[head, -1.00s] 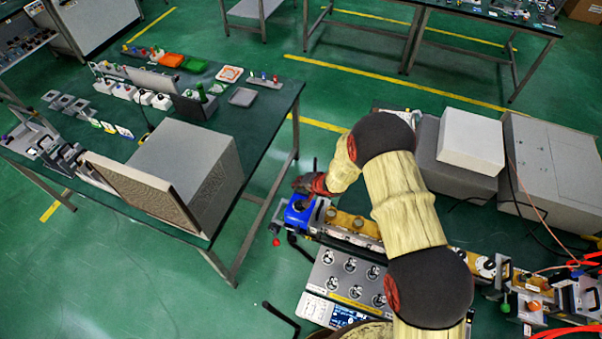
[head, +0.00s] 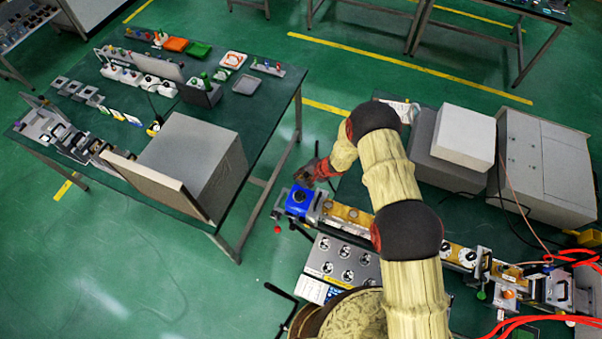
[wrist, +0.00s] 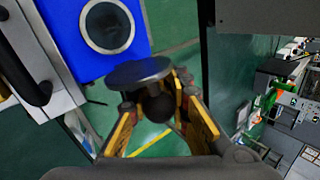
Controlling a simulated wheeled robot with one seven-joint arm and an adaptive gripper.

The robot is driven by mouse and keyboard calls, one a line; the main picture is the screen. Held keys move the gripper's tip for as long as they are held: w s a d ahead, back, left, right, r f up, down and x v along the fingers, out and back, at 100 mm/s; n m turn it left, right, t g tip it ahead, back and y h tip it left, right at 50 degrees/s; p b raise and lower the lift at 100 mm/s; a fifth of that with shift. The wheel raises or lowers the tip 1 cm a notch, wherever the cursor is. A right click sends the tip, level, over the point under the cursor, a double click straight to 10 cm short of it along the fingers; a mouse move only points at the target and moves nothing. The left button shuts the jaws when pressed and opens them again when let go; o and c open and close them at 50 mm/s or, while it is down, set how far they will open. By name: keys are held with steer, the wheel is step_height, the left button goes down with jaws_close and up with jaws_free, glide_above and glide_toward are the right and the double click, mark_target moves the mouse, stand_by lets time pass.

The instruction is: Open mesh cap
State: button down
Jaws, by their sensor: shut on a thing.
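The blue block (head: 297,201) stands at the left end of the apparatus row in the head view. My gripper (wrist: 157,96) is shut on the mesh cap, a dark grey disc (wrist: 140,71) with a round black knob. The cap is held apart from the opening, just below it in the picture. In the head view my gripper (head: 308,174) is just above and right of the blue block; the cap there is too small to make out.
A grey metal bar (wrist: 20,55) with a black handle lies left of the block. A panel with several round dials (head: 342,262) stands in front. White and grey boxes (head: 464,139) stand to the right. Another table (head: 262,115) with a grey box is at left, across a floor gap.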

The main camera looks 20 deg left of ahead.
mark_target(308, 174)
steer(key=shift+d+f, duration=0.1)
stand_by(0.3)
steer(key=c, duration=1.6)
jaws_free()
steer(key=shift+c, duration=0.2)
steer(key=v, duration=1.2)
